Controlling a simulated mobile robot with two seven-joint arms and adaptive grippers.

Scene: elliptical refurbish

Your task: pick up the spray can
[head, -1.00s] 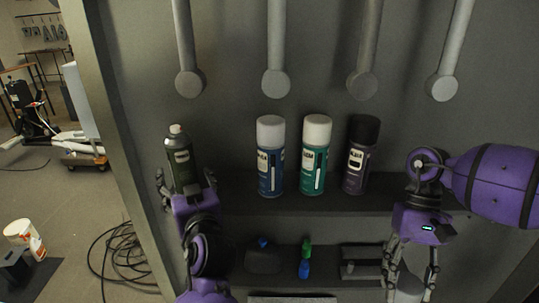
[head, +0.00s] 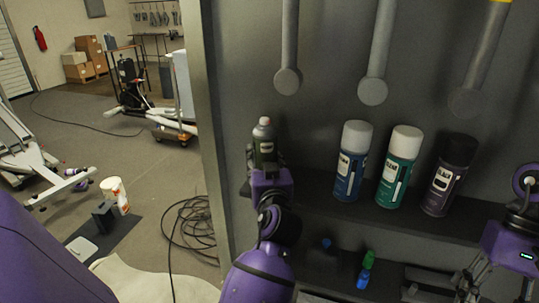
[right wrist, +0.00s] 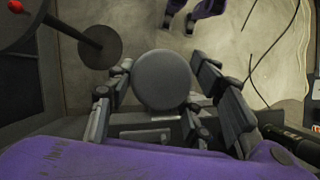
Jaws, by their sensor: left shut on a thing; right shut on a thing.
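A dark green spray can (head: 265,135) with a pale grey top stands upright in my left gripper (head: 263,166) in the head view. The gripper is shut around its lower part, hiding its base. I cannot tell whether the base touches the shelf. My right gripper (head: 500,282) is at the right edge of the head view, its fingertips partly cut off. In the right wrist view, its fingers (right wrist: 160,92) are shut on a round, dark grey thing (right wrist: 162,80), seen end-on.
Blue (head: 350,175), teal (head: 397,180) and purple (head: 441,187) spray cans stand on the shelf (head: 322,203) to the right. Grey rods with round ends hang above. Cables (head: 192,230) and a white bucket (head: 116,193) are on the floor left.

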